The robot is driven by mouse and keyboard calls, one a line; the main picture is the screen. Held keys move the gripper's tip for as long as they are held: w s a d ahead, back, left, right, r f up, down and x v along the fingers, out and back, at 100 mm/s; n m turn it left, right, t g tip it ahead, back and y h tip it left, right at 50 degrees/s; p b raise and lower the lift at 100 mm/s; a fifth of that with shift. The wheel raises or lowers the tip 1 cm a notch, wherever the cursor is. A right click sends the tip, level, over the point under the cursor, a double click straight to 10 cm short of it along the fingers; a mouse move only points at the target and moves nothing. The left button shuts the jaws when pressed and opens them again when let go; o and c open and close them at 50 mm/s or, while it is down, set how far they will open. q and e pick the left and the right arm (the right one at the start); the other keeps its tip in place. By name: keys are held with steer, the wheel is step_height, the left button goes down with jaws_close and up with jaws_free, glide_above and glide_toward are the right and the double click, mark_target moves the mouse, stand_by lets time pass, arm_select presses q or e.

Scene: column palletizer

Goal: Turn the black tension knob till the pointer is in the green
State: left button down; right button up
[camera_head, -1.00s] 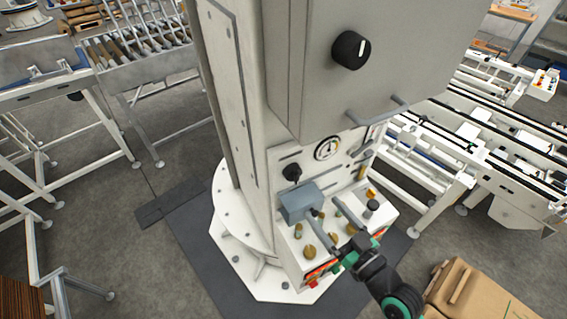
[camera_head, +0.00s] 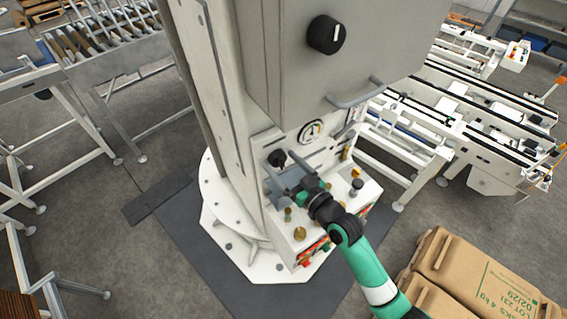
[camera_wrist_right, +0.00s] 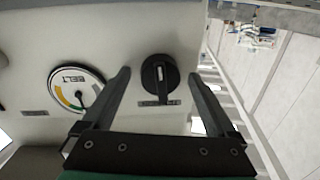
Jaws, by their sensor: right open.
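The black tension knob (camera_head: 277,158) is on the white column panel, left of and a little below the round belt gauge (camera_head: 311,131) in the head view. In the right wrist view the knob (camera_wrist_right: 160,78) stands between the two finger ends, with its grip bar upright in the picture and clear space on both sides. There the gauge (camera_wrist_right: 77,88) shows an orange-yellow and a green stretch on its arc; its pointer is too small to read surely. My right gripper (camera_head: 282,176) is open and empty, just in front of the knob. My left gripper is out of view.
A larger black knob (camera_head: 329,34) and a grey handle (camera_head: 355,93) are on the cabinet above. A ledge with several small knobs and buttons (camera_head: 300,234) lies below my right gripper.

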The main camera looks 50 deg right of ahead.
steer(key=c, duration=1.4)
steer(key=shift+o, duration=0.2)
steer(key=m, duration=0.3)
steer(key=shift+p, duration=0.35)
steer(key=o, duration=1.4)
steer(key=shift+c, duration=0.2)
